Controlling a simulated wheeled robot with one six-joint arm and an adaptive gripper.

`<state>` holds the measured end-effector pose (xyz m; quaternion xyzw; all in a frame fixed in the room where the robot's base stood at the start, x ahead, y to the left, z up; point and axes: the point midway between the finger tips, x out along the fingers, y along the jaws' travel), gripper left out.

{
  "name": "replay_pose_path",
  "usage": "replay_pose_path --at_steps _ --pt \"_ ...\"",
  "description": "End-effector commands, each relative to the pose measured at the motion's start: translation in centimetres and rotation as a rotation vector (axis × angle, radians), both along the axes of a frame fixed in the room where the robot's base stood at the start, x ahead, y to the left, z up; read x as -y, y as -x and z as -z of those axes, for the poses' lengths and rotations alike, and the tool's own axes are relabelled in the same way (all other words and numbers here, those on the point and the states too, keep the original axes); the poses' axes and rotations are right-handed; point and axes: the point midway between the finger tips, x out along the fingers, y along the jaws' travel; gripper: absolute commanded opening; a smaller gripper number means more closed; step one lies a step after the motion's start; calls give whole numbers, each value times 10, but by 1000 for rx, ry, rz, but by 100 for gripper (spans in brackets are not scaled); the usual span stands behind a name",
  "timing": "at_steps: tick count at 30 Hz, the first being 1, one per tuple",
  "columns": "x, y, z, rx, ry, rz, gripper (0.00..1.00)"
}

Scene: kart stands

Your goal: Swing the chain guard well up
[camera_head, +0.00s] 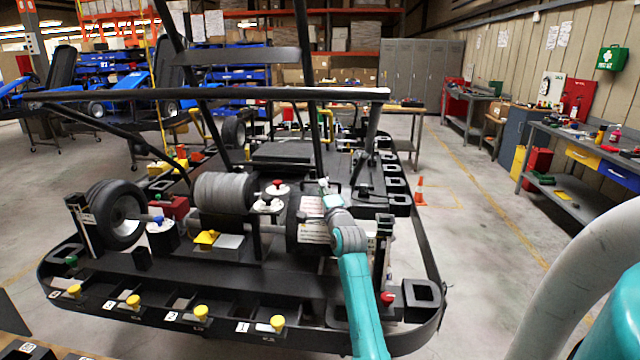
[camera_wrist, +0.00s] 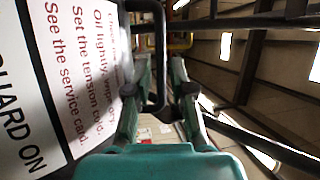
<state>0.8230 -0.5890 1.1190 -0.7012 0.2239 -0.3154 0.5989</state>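The chain guard (camera_head: 305,232) is a dark housing with white printed labels, low at the middle right of the kart stand. Its label (camera_wrist: 75,75) fills the left of the wrist view and reads "GUARD ON" and "See the service card". A black bent-bar handle (camera_wrist: 160,50) stands off beside the label. My gripper (camera_head: 326,190) is at the guard's top right. In the wrist view my gripper (camera_wrist: 162,65) has its fingers apart, with the handle bar between them. I see no firm closing on it. My wrist hides part of the guard in the head view.
The black stand (camera_head: 200,327) has yellow knobs along its front edge. A grey roller (camera_head: 222,193) and a tyre (camera_head: 117,215) sit left of the guard. A long black bar (camera_head: 230,94) crosses above. Open floor (camera_head: 470,260) lies right.

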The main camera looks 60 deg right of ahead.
Motion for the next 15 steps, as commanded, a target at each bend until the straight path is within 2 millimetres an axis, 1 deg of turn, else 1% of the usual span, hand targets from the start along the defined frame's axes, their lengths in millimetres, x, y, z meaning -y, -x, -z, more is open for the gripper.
replay_pose_path --at_steps 1,6,9,15 --pt "6 -6 -2 0 0 0 22" --pt "20 -21 -6 1 1 0 22" --pt "25 -26 -6 0 0 0 22" --pt "28 -29 -7 0 0 0 22"
